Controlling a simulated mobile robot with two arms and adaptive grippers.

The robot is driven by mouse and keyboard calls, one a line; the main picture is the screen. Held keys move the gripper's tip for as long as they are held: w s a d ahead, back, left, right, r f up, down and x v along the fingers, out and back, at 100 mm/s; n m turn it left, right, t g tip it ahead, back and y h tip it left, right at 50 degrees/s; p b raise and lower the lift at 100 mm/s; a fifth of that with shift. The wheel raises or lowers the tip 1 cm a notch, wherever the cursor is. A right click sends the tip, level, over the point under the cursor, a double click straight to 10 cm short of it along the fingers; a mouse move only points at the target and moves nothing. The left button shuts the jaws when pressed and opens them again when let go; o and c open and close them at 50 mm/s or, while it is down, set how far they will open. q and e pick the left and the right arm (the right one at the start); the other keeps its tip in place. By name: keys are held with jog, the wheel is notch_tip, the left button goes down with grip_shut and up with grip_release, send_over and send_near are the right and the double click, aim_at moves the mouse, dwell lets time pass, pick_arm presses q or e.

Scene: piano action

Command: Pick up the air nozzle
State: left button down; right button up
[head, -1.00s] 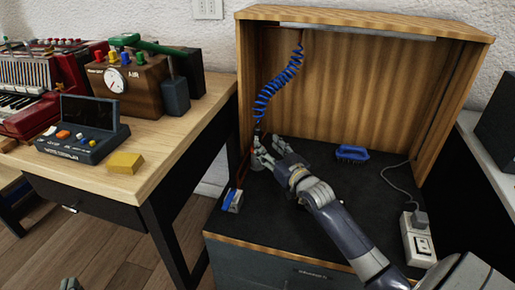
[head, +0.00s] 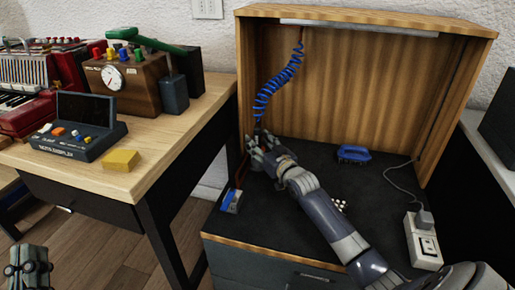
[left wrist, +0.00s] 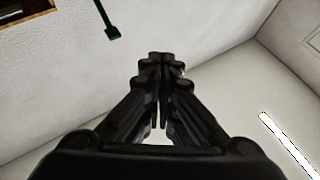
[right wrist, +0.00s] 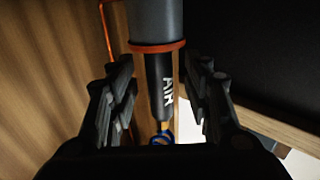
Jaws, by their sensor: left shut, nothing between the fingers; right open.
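The air nozzle (right wrist: 158,85) is a dark cylinder with white AIR lettering, below an orange ring and a grey cylindrical part in the right wrist view. My right gripper (right wrist: 161,72) is open, with one finger on each side of the nozzle and visible gaps. In the head view the right gripper (head: 258,141) is at the cabinet's left side, below the blue coiled hose (head: 272,82), and mostly hides the nozzle. My left gripper (head: 30,262) is shut and empty at the lower left, away from the nozzle; its closed fingers fill the left wrist view (left wrist: 160,62).
The wooden cabinet (head: 350,85) has a back and side walls around a dark surface. A blue brush (head: 353,153) and a white power strip (head: 424,242) lie to the right. A blue-and-white item (head: 231,201) is near the left edge. A desk (head: 165,155) stands left.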

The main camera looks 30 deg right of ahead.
pick_arm(q)
jog(key=shift+s+r+t, duration=0.7)
jog(key=shift+r+t, duration=0.1)
jog(key=shift+r, duration=0.2)
pick_arm(e)
jog(key=shift+w+d, duration=0.1)
jog(key=shift+w, duration=0.6)
jog(key=shift+c, duration=0.2)
grip_shut()
pick_arm(q)
jog(key=shift+w, duration=0.1)
pick_arm(e)
jog(key=shift+r, duration=0.2)
